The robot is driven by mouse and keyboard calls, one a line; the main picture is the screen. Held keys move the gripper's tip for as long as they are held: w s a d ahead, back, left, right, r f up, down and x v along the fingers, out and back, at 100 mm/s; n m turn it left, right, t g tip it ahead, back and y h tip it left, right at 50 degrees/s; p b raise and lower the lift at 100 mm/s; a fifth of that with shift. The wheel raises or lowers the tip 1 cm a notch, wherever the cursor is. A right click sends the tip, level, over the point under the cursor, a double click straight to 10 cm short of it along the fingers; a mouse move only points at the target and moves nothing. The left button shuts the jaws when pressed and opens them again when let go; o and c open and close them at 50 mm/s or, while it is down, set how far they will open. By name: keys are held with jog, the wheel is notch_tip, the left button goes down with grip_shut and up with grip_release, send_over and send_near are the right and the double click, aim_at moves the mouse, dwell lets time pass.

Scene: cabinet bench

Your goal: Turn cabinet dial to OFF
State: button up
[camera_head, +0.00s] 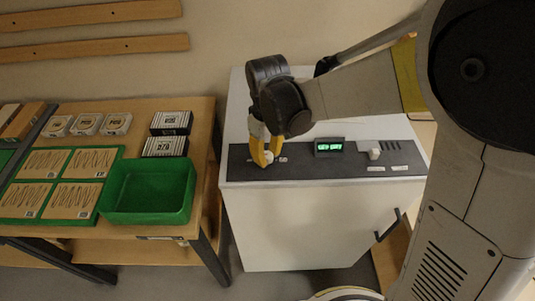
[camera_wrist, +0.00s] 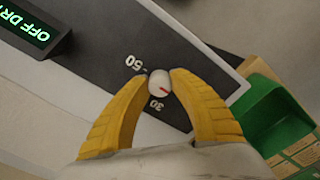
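The white cabinet (camera_head: 300,225) has a dark control panel (camera_head: 235,167) on its top. A small round white dial (camera_wrist: 159,83) with a red mark sits between my two yellow fingertips, with "50" and "30" printed beside it. In the head view the dial (camera_head: 267,158) is partly hidden by the fingers at the panel's left part. My gripper (camera_wrist: 159,74) is closed around the dial, with a fingertip against each side. A lit green display (camera_head: 329,147) is right of the dial; in the wrist view the display (camera_wrist: 25,28) reads "OFF" followed by what looks like "DRY".
A second pale knob (camera_head: 375,153) stands farther right on the panel. A dark handle (camera_head: 387,226) is on the cabinet front. Left of the cabinet, a wooden table (camera_head: 205,125) carries a green bin (camera_head: 147,213), cards and small boxes (camera_head: 171,123).

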aim_at(268, 155)
jog(key=o, duration=0.4)
jog(key=shift+c, duration=0.2)
notch_tip(268, 155, up, 12)
dwell(0.5)
jog(key=s+d+f+m+t+b, duration=0.2)
jog(key=s+d+m+t, duration=0.1)
jog(key=d, duration=0.5)
jog(key=s+d+f+m+t+b, duration=0.2)
jog(key=s+d+m+t+b, duration=0.1)
jog(key=s+d+m, duration=0.3)
jog(key=s+d+t, duration=0.1)
jog(key=s+d, duration=0.1)
jog(key=d, duration=0.1)
jog(key=shift+s+d+f, duration=0.25)
jog(key=shift+s+f, duration=0.05)
